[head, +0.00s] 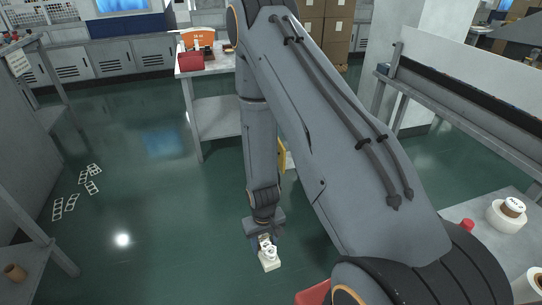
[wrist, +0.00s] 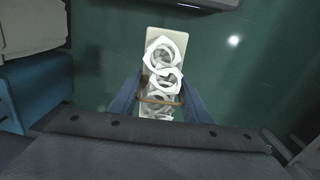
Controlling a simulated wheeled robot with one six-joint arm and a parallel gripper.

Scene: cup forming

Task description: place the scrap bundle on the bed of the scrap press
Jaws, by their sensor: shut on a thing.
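The scrap bundle (wrist: 164,52) is a stack of white sheets with round cut-outs on a long cream base, with a brown band across it. My gripper (wrist: 160,99) is shut on the bundle, with one blue finger on each side of it. In the head view the bundle (head: 268,259) hangs below my gripper (head: 265,240), over the green floor. I cannot make out the scrap press or its bed with certainty in either view.
Loose white cut sheets (head: 90,178) lie on the floor at left. A grey table (head: 214,118) with a red box (head: 191,60) stands behind my arm. The wrist view shows a blue block (wrist: 35,88) at left.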

